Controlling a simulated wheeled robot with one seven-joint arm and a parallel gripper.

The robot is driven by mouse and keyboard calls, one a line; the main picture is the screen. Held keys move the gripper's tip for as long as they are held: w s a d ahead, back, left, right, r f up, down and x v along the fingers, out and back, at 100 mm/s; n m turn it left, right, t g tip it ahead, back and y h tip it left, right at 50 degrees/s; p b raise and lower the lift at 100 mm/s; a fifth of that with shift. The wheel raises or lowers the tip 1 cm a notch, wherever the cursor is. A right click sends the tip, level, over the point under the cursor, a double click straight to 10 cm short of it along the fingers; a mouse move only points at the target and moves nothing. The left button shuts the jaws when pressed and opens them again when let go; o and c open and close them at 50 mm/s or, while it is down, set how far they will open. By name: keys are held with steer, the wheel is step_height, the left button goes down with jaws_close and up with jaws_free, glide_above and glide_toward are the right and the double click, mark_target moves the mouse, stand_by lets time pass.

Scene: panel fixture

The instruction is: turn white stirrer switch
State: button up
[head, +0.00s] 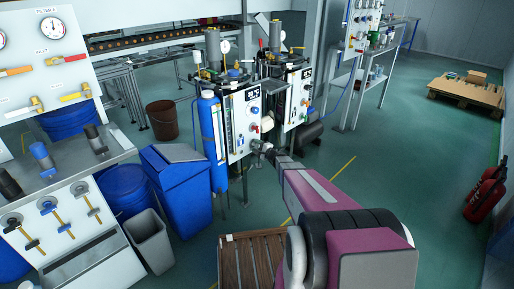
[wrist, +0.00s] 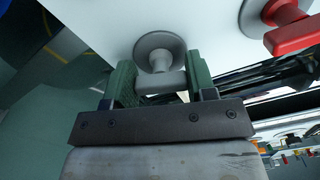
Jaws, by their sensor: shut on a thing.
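The white stirrer switch (wrist: 160,55) is a pale grey-white round knob with a bar handle on a white panel, seen in the wrist view. My gripper (wrist: 160,88) has its two green-padded fingers on either side of the bar handle and is shut on it. In the head view my gripper (head: 266,150) reaches the lower part of the white control panel (head: 237,125) on the reactor unit. The switch itself is too small and covered to make out there.
A red knob (wrist: 288,18) sits on the panel just right of the white switch. A blue cylinder (head: 212,140) stands left of the panel. A blue bin (head: 178,185) and a grey bin (head: 152,240) are on the floor at left. Open green floor lies to the right.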

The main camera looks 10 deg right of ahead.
steer(key=shift+n, duration=1.8)
steer(key=shift+f, duration=0.1)
steer(key=o, duration=0.9)
steer(key=shift+o, duration=0.2)
steer(key=v, duration=1.1)
steer(key=shift+a, duration=0.1)
